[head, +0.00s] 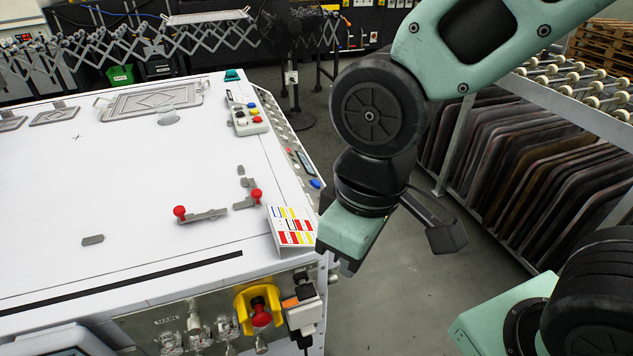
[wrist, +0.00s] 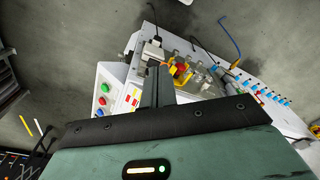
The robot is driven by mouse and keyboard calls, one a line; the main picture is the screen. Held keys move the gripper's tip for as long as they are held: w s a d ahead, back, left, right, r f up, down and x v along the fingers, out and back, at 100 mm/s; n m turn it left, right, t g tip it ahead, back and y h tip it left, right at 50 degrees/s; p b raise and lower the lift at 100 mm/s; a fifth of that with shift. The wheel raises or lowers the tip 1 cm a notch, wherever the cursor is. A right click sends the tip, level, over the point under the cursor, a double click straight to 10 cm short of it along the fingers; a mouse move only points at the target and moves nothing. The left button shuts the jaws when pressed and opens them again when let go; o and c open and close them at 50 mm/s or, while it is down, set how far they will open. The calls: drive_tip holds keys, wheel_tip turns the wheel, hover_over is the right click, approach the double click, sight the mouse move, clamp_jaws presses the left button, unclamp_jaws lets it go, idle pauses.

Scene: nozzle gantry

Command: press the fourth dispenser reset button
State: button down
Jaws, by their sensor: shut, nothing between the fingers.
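My gripper (head: 340,262) is shut and empty, pointing down beside the right front corner of a white machine (head: 130,230). In the wrist view its fingers (wrist: 158,80) overlap the machine's corner. I cannot tell which part is the fourth dispenser reset button. Candidate controls include a row of small blue-topped parts (wrist: 268,94) at the right of the wrist view. Red, green and blue buttons (wrist: 102,101) show at its left. In the head view, a blue button (head: 315,183) sits on the machine's right side panel. No touch between fingers and buttons is visible.
A colour-marked card (head: 293,228) stands at the near corner. A yellow bracket with a red knob (head: 261,317) projects from the front face. Red-knobbed levers (head: 180,211) and a button box (head: 250,122) sit on top. A roller rack (head: 575,85) stands right; floor between is clear.

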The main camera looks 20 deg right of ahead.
drive_tip(key=w+d+f+t, duration=0.2)
drive_tip(key=w+t, duration=0.1)
drive_tip(key=w, duration=1.1)
drive_tip(key=t+y, duration=0.2)
approach(315, 184)
drive_tip(key=s+a+r, duration=0.5)
drive_tip(key=s+r, duration=0.1)
drive_tip(key=w+d+f+t+y+p, duration=0.1)
drive_tip(key=w+d+f+t+y, duration=0.3)
drive_tip(key=w+d, duration=0.6)
drive_tip(key=shift+w+d+f+n, duration=0.25)
drive_tip(key=shift+d+f+n, duration=0.05)
drive_tip(key=shift+d, duration=0.35)
drive_tip(key=shift+f, duration=0.1)
drive_tip(key=shift+a+f+b, duration=0.85)
drive_tip(key=shift+f+b, duration=0.3)
drive_tip(key=shift+b, duration=0.2)
drive_tip(key=shift+a+f+b, duration=0.85)
drive_tip(key=shift+f+b, duration=0.35)
drive_tip(key=shift+b, duration=0.1)
drive_tip(key=shift+a+f+b, duration=0.85)
drive_tip(key=shift+f+b, duration=0.3)
drive_tip(key=shift+b, duration=0.2)
drive_tip(key=shift+f, duration=0.15)
drive_tip(key=shift+a+f, duration=0.2)
drive_tip(key=shift+a, duration=0.05)
